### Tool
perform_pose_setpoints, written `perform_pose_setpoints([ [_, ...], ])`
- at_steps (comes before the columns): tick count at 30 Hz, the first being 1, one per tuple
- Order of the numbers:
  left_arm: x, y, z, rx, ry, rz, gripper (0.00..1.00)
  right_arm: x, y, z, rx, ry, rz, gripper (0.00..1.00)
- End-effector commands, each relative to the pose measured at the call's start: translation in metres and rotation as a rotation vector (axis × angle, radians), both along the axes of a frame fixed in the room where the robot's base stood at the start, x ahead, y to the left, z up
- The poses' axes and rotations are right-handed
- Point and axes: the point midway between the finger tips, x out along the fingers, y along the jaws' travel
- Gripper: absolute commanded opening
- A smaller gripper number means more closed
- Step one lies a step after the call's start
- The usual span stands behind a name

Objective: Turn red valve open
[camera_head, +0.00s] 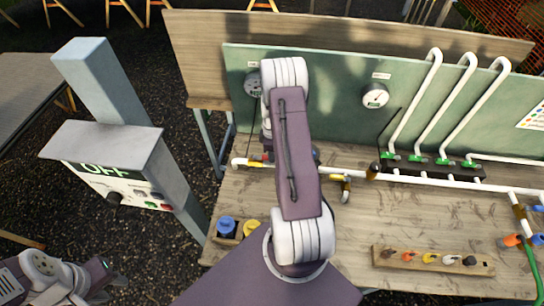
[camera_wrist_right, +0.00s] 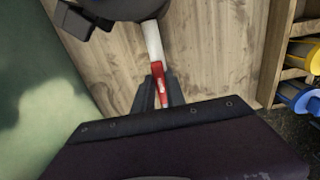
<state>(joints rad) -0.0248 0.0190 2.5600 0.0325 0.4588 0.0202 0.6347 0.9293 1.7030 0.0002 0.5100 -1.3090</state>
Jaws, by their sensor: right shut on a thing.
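In the right wrist view, a red valve handle (camera_wrist_right: 160,88) with a white mark joins a white pipe-like piece (camera_wrist_right: 153,40). My right gripper (camera_wrist_right: 160,96) is shut on this handle, with a dark finger on each side. In the head view, a bit of red (camera_head: 257,157) shows on the white pipe at the left of the bench, beside my right arm. That arm hides my right gripper and most of the valve there. My left gripper (camera_head: 108,277) is low at the left, away from the bench; its finger gap is unclear.
A green panel (camera_head: 340,75) with gauges (camera_head: 375,96) stands behind the wooden bench (camera_head: 375,215). Three white pipes with green valves (camera_head: 415,160) rise at the right. A control box (camera_head: 125,185) reading OFF stands left. A wooden block (camera_head: 432,262) holds small coloured parts.

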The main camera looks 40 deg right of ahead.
Motion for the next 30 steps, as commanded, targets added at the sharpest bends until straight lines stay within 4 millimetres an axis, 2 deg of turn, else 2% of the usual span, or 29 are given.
perform_pose_setpoints([
  [15, 0.000, 0.000, 0.000, 0.000, 0.000, 0.000, 0.36, 0.004, -0.003, 0.002, -0.007, -0.008, 0.018, 0.00],
  [16, 0.000, 0.000, 0.000, 0.000, 0.000, 0.000, 0.36, 0.004, -0.003, 0.003, -0.007, -0.008, 0.018, 0.24],
  [18, 0.000, 0.000, 0.000, 0.000, 0.000, 0.000, 0.36, 0.003, -0.003, 0.002, -0.007, -0.008, 0.018, 0.38],
  [26, 0.000, 0.000, 0.000, 0.000, 0.000, 0.000, 0.36, 0.002, -0.002, 0.001, -0.002, -0.003, 0.016, 0.38],
  [30, 0.000, 0.000, -0.007, 0.000, 0.000, 0.000, 0.36, 0.003, -0.002, 0.013, -0.005, -0.007, 0.016, 0.38],
])
